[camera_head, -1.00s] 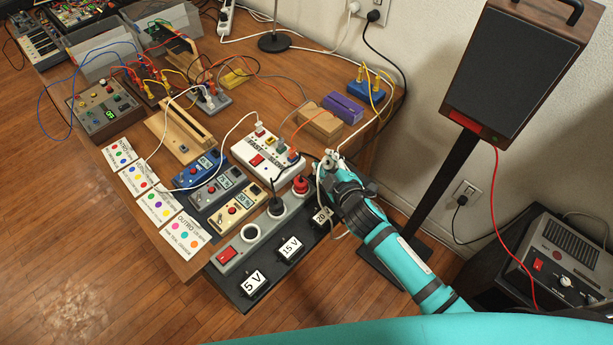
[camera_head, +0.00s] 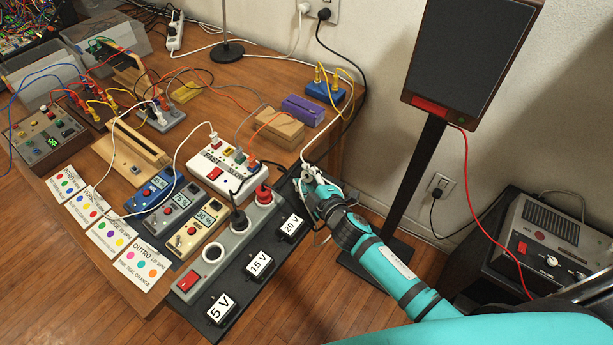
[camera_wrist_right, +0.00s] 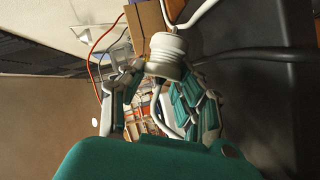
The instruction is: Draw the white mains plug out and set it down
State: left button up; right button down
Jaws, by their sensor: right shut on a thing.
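The white mains plug (camera_wrist_right: 167,52) is between the fingers of my right gripper (camera_wrist_right: 160,88) in the right wrist view, with a white cable running off above it. In the head view my right gripper (camera_head: 304,180) is at the far end of the grey socket strip (camera_head: 200,268), shut on the plug. Its fingers mostly hide the plug there, and I cannot tell whether its pins are in a socket. A black plug (camera_head: 239,219) and a red plug (camera_head: 263,193) sit in the strip, and one near socket (camera_head: 213,253) is empty. My left gripper is not in view.
Adapters marked 5 V (camera_head: 220,308), 15 V (camera_head: 259,265) and 20 V (camera_head: 292,226) lie beside the strip. A white box (camera_head: 222,168) with cables and several small meters stand left of it. A speaker (camera_head: 468,55) on a stand rises at right.

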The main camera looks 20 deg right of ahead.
jog(key=shift+f, duration=0.25)
jog(key=c, duration=0.9)
grip_release()
jog(key=shift+o, duration=0.2)
jog(key=v, duration=1.2)
